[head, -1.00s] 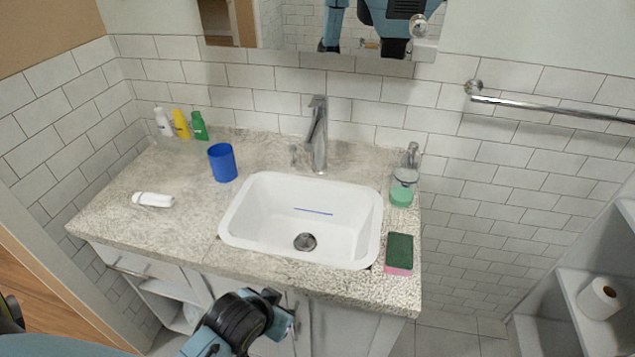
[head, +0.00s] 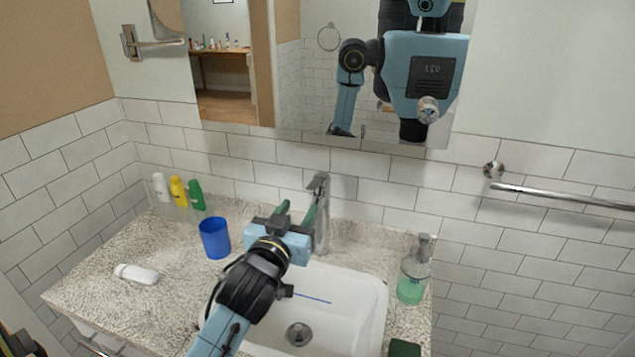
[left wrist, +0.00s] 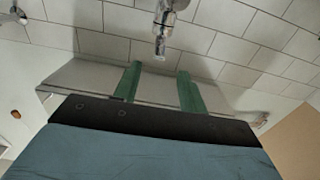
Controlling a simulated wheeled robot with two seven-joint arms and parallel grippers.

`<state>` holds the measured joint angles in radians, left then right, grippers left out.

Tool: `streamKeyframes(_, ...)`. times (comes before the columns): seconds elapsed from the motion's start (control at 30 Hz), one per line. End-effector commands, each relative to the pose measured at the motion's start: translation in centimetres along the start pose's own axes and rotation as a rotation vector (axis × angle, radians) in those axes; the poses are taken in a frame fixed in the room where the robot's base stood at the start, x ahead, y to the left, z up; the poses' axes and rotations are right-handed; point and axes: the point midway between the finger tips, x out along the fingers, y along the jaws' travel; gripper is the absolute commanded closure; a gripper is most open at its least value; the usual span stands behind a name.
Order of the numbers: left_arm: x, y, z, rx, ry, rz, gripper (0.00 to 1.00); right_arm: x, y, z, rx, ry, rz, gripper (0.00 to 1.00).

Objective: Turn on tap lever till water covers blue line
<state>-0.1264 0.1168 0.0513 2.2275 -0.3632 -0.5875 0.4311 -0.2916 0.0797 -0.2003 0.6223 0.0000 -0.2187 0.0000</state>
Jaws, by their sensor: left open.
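The chrome tap (head: 322,238) stands behind the white sink (head: 372,312), its lever (head: 318,181) on top. The blue line (head: 313,298) runs across the basin's inner wall, above the drain (head: 298,334). No water shows in the basin or under the spout. My left gripper (head: 300,210) is open and empty, its green fingers pointing toward the tap; one finger overlaps the tap in the head view, and I cannot tell whether they touch. In the left wrist view, the tap (left wrist: 163,28) appears beyond and between the open fingers (left wrist: 159,86). My right gripper is not in view.
A blue cup (head: 214,238) stands left of my arm. A white tube (head: 136,273) and several bottles (head: 179,191) are on the counter's left. A soap dispenser (head: 412,270) and sponge (head: 404,348) are at right. A mirror (head: 290,70) hangs above.

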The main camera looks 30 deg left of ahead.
Motion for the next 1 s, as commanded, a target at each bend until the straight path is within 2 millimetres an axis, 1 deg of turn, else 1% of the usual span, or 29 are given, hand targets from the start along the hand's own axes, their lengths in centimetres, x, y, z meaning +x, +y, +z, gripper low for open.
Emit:
streamKeyframes(0.03,1.1,0.0,-0.1,0.002,0.002,0.000,0.58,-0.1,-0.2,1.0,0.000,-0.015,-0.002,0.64)
streamKeyframes(0.1,2.6,0.0,-0.1,0.001,0.001,0.001,0.58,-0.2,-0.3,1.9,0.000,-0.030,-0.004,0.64)
streamKeyframes(0.2,4.8,0.0,-0.1,0.003,0.001,0.000,0.58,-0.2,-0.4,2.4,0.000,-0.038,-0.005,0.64)
streamKeyframes(0.27,6.0,0.0,-0.1,0.002,0.000,0.000,0.58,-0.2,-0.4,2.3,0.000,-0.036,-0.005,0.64)
streamKeyframes(0.4,8.5,0.0,0.0,0.002,-0.002,-0.001,0.58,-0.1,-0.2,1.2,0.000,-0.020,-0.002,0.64)
streamKeyframes(0.5,9.7,0.0,0.0,0.002,-0.002,0.001,0.58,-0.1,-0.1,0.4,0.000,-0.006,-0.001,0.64)
streamKeyframes(0.6,10.6,0.0,0.1,0.001,-0.002,0.001,0.58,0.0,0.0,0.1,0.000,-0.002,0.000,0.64)
streamKeyframes(0.7,11.0,0.0,0.1,0.001,-0.003,0.001,0.58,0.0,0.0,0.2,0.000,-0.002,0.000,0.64)
streamKeyframes(1.0,11.2,0.0,0.1,0.001,-0.003,0.001,0.58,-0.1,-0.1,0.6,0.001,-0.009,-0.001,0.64)
